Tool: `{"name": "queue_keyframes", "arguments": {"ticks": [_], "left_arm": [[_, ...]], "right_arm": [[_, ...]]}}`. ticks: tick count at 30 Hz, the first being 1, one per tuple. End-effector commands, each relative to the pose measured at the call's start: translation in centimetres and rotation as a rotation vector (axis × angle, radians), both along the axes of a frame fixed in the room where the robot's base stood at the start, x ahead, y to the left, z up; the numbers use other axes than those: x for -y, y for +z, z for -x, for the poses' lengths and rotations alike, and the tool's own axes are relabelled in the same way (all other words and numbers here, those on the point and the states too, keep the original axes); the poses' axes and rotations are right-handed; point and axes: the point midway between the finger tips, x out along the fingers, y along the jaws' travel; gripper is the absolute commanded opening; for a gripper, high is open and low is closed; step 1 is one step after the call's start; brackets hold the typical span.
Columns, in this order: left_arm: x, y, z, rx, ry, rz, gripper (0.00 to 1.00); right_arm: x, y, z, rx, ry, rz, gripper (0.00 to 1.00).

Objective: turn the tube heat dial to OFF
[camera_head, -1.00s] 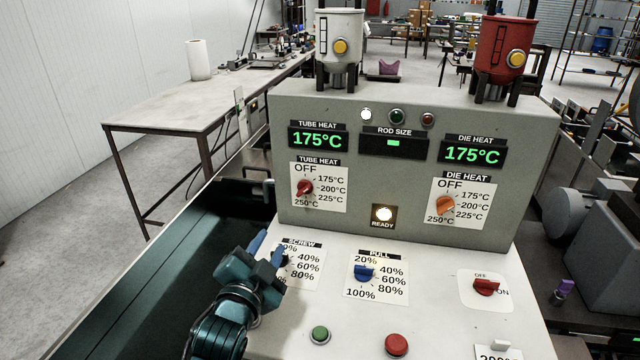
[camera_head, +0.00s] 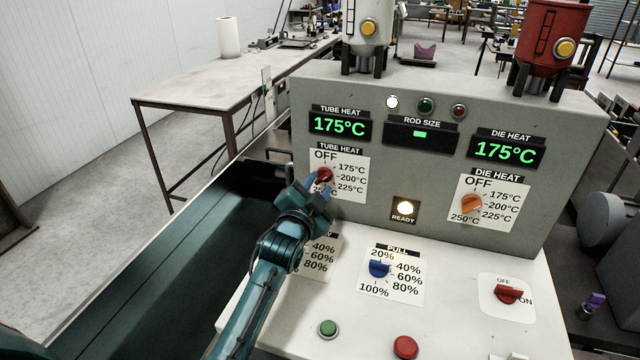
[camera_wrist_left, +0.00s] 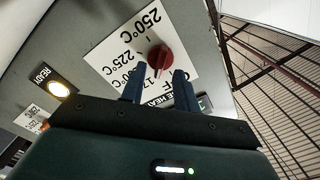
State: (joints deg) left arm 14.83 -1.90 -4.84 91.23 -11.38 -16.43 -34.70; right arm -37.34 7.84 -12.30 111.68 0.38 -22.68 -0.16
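The tube heat dial is a red knob (camera_head: 323,175) on a white label (camera_head: 352,180) marked OFF to 250°C, on the upright grey panel. It also shows in the left wrist view (camera_wrist_left: 159,58), just beyond the fingertips. My left gripper (camera_head: 318,186) is in front of the dial, its two blue fingers apart. In the left wrist view my left gripper (camera_wrist_left: 157,80) is open with the knob ahead between its fingers; I cannot tell if they touch it. The tube heat display (camera_head: 340,126) reads 175°C. My right gripper is not in view.
The orange die heat dial (camera_head: 472,203) is on the panel's right. The sloped white console below holds the blue pull dial (camera_head: 379,268), a red switch (camera_head: 508,294), a green button (camera_head: 328,328) and a red button (camera_head: 405,347). The READY lamp (camera_head: 405,208) is lit.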

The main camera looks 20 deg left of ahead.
Motion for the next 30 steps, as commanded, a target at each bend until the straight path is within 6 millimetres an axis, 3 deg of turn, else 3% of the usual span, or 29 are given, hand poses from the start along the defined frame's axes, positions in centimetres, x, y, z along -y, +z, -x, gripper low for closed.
{"name": "queue_keyframes", "arguments": {"ticks": [6, 15, 26, 30], "left_arm": [[0.1, 0.0, -1.5, 0.001, -0.001, 0.001, 0.31], [0.1, 0.0, -1.6, 0.000, 0.000, 0.001, 0.30], [0.1, 0.0, -1.6, 0.000, 0.000, 0.001, 0.01], [0.1, 0.0, -1.6, 0.000, 0.000, 0.000, 0.00]], "right_arm": [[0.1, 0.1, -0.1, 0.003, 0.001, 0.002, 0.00], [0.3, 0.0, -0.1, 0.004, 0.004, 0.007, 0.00], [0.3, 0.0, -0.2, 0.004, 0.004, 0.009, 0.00], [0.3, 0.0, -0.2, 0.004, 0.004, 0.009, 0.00]]}}
